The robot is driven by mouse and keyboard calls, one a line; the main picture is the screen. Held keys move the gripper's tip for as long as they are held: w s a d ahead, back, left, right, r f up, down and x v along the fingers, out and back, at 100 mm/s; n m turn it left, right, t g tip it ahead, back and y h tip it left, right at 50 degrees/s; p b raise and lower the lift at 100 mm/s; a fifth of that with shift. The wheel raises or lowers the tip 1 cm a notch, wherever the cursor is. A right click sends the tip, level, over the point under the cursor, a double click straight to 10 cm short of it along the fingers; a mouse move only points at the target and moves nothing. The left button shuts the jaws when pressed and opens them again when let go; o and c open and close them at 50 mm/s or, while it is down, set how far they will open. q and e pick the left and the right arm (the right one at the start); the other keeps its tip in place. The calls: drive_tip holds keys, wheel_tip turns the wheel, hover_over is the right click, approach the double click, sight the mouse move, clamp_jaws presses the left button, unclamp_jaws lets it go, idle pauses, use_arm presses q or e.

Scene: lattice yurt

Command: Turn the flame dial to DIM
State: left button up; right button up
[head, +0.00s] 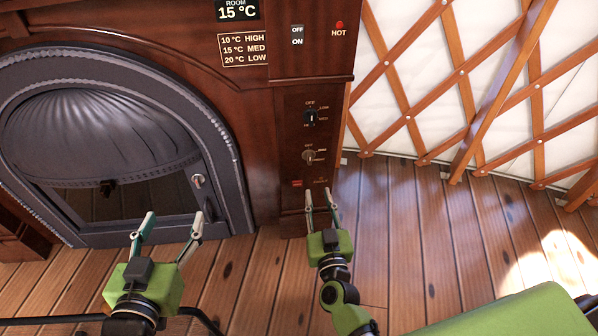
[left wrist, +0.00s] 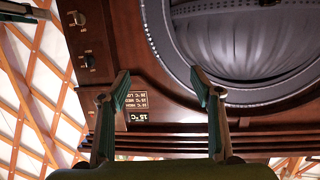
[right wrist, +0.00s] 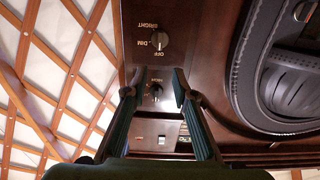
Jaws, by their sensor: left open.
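The flame dial (head: 308,156) is the lower round knob on the narrow dark wood panel. In the right wrist view the flame dial (right wrist: 159,40) shows upside down, with OFF, DIM and BRIGHT printed beside it; its exact pointing is hard to tell. The flame dial (left wrist: 79,18) also shows in the left wrist view. My right gripper (head: 319,196) is partly open and empty, just below the dial in the head view and not touching it. My left gripper (head: 172,222) is wide open and empty, in front of the stove door.
A second dial (head: 311,117) with OFF, LOW and MED labels sits above the flame dial. A switch (head: 297,30) and a red HOT light (head: 339,25) are higher up. The black stove (head: 215,150) is left of the panel. A lattice wall (head: 460,80) stands to the right.

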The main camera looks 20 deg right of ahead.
drive_tip(key=b, duration=0.2)
approach(310, 158)
drive_tip(key=w, duration=0.4)
drive_tip(key=w+b, duration=0.1)
drive_tip(key=w, duration=0.1)
drive_tip(key=w+d, duration=0.1)
drive_tip(key=w, duration=0.1)
drive_tip(key=shift+f+b, duration=0.1)
drive_tip(key=shift+b, duration=0.2)
use_arm(q)
wheel_tip(310, 158, up, 18)
drive_tip(key=s+d+t+h, duration=0.1)
drive_tip(key=s+t+h, duration=0.2)
drive_tip(key=t, duration=0.7)
drive_tip(key=shift+d, duration=0.35)
use_arm(e)
drive_tip(key=shift+w, duration=0.25)
clamp_jaws()
